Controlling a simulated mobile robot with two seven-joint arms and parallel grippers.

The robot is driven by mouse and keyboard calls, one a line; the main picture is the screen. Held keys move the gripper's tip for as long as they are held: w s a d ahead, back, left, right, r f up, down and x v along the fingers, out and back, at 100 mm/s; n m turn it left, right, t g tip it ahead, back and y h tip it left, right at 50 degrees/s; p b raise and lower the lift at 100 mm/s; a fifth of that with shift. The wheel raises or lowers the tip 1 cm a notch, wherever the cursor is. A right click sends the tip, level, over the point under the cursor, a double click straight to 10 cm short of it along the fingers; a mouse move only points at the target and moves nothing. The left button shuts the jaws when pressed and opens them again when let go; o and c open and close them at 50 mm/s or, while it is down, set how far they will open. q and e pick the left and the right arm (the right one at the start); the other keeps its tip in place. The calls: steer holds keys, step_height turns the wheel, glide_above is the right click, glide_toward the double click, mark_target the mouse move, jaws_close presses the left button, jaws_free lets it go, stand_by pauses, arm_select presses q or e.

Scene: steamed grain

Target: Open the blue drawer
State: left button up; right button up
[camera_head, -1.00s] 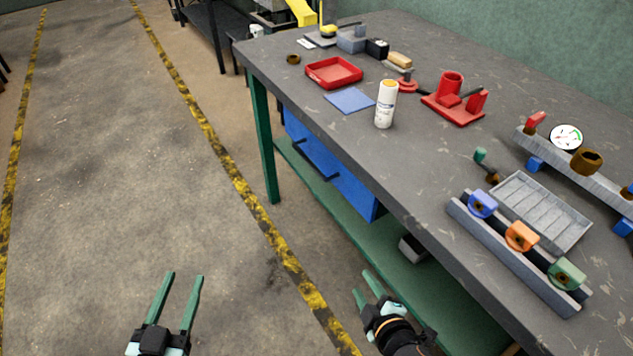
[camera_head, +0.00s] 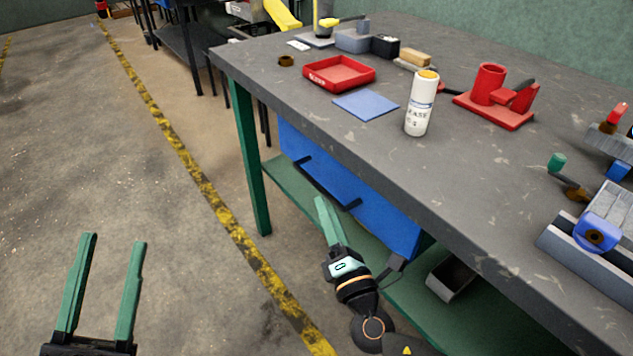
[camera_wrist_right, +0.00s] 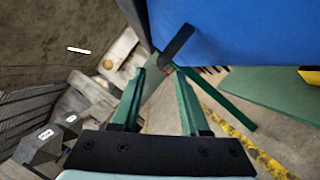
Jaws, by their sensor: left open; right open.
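The blue drawer (camera_head: 375,213) hangs under the grey workbench top, and its front looks closed. It has dark handles, a near one (camera_head: 351,205) and a far one (camera_head: 303,163). My right gripper (camera_head: 322,203) is just in front of the drawer, beside the near handle. In the right wrist view its open fingers (camera_wrist_right: 160,74) point toward a dark handle (camera_wrist_right: 178,45) on the blue face (camera_wrist_right: 235,30). Nothing is between the fingers, and I cannot tell whether they touch the handle. My left gripper (camera_head: 112,242) is open and empty over the floor at left.
The workbench (camera_head: 300,100) carries a red tray (camera_head: 340,86), a blue sheet (camera_head: 366,106), a white can (camera_head: 421,105) and a red fixture (camera_head: 497,108). A green leg (camera_head: 249,160) stands left of the drawer. A grey bin (camera_head: 450,278) sits on the green lower shelf. Floor at left is clear.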

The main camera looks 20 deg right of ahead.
mark_target(317, 182)
arm_select(q)
steer(key=shift+w+a+f+n+y, duration=0.1)
steer(key=shift+w+f+n+y, duration=0.3)
steer(key=shift+f, duration=0.25)
steer(key=shift+w+a+f+n+y, duration=0.1)
steer(key=shift+w+f+n+y, duration=0.25)
steer(key=shift+f+y, duration=0.2)
arm_select(e)
steer(key=x, duration=0.7)
steer(key=shift+w, duration=0.2)
steer(key=shift+c, duration=0.4)
jaws_close()
steer(key=shift+f, duration=0.1)
